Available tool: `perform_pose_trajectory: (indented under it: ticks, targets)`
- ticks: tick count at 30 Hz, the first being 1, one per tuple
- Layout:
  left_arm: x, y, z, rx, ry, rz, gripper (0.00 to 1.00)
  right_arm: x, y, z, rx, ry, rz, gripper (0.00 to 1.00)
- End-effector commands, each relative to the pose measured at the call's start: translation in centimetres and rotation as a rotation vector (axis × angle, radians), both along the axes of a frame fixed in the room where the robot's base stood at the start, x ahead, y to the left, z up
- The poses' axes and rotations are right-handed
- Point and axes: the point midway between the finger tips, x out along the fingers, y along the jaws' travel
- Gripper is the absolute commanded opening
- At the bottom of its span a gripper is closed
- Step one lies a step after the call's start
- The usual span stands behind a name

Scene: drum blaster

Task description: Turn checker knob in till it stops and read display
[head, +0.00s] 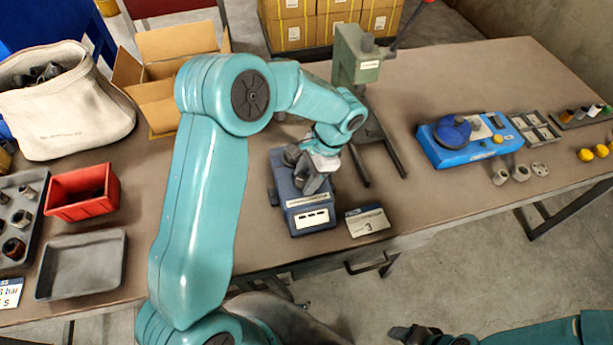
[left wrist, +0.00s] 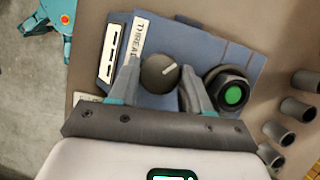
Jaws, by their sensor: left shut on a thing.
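The blue thread checker (head: 305,222) stands near the front edge of the table. In the left wrist view its face (left wrist: 205,45) shows a label starting "THREAD" and a round dark grey knob (left wrist: 158,74) with a white pointer line. A white panel (left wrist: 111,55) with dark windows sits beside the label; I cannot read any value. A black ring with a green centre (left wrist: 232,95) is on the knob's other side. My left gripper (head: 308,180) is over the checker, its fingers (left wrist: 160,85) shut on the knob. My right gripper (head: 408,333) is low, off the table; its jaws are unclear.
A card marked 3 (head: 368,221) stands right of the checker. A green press (head: 357,60) is behind it. A blue device (head: 460,152) and several metal rings are further right. A red bin (head: 82,205) and grey tray (head: 80,266) are at left.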

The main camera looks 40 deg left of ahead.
Motion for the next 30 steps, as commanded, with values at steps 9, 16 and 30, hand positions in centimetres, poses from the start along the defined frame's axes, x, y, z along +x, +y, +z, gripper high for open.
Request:
perform_pose_trajectory:
  ticks: [9, 16, 30]
  targets:
    - [-0.24, -0.24, -0.34, -0.005, 0.007, -0.082, 0.18, 0.00, 0.00, -0.30, 0.000, 0.000, 0.000, 0.59]
    - [-0.24, -0.26, -0.32, -0.006, 0.007, -0.089, 0.18, 0.01, 0.00, -0.31, 0.000, 0.000, 0.000, 0.59]
    - [-0.13, -0.17, -0.17, -0.003, 0.004, -0.088, 0.73, 0.01, 0.00, -0.27, 0.000, 0.000, 0.000, 0.59]
